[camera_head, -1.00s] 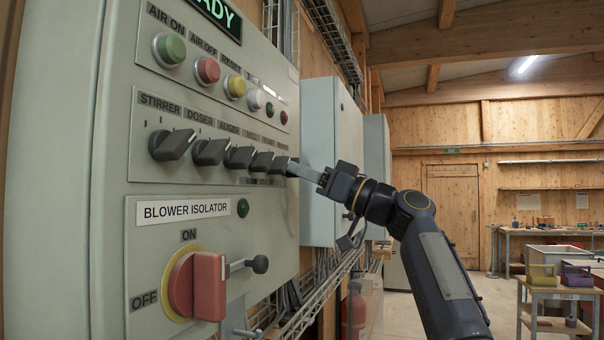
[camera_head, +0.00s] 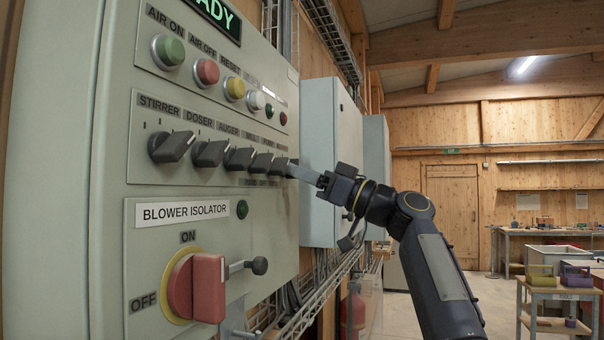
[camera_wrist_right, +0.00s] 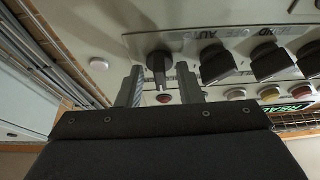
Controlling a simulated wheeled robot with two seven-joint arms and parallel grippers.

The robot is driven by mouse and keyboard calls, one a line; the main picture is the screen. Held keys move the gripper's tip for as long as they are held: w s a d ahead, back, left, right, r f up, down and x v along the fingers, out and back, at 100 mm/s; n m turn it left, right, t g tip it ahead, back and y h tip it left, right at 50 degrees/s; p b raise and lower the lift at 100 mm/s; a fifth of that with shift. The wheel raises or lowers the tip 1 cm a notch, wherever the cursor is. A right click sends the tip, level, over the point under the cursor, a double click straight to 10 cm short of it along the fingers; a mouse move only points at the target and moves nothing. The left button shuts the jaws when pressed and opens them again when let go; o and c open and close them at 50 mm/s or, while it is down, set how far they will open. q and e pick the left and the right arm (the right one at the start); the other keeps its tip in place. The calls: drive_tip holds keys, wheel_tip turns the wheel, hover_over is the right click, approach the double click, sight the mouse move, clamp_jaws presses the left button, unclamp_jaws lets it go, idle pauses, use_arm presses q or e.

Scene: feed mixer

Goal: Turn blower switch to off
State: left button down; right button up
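A row of dark rotary switches sits on the grey control panel (camera_head: 115,215). The end switch (camera_wrist_right: 160,66) is seen in the right wrist view, its handle between the two fingers of my right gripper (camera_wrist_right: 160,88). The fingers are open, one on each side; I cannot tell whether they touch it. In the head view my right gripper (camera_head: 300,172) is at the far end of the row and hides part of it; the label there is too small to read. A red BLOWER ISOLATOR handle (camera_head: 208,287) is lower on the panel. My left gripper is out of view.
Coloured push buttons, including a green one (camera_head: 168,50), line the panel above the switches. A black-knobbed lever (camera_head: 259,266) sticks out beside the red handle. Another grey cabinet (camera_head: 322,150) stands just behind my right gripper.

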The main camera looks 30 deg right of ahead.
drive_tip(key=b+v, duration=0.3)
drive_tip(key=v, duration=0.5)
drive_tip(key=shift+b, duration=0.35)
drive_tip(key=shift+w+a, duration=0.1)
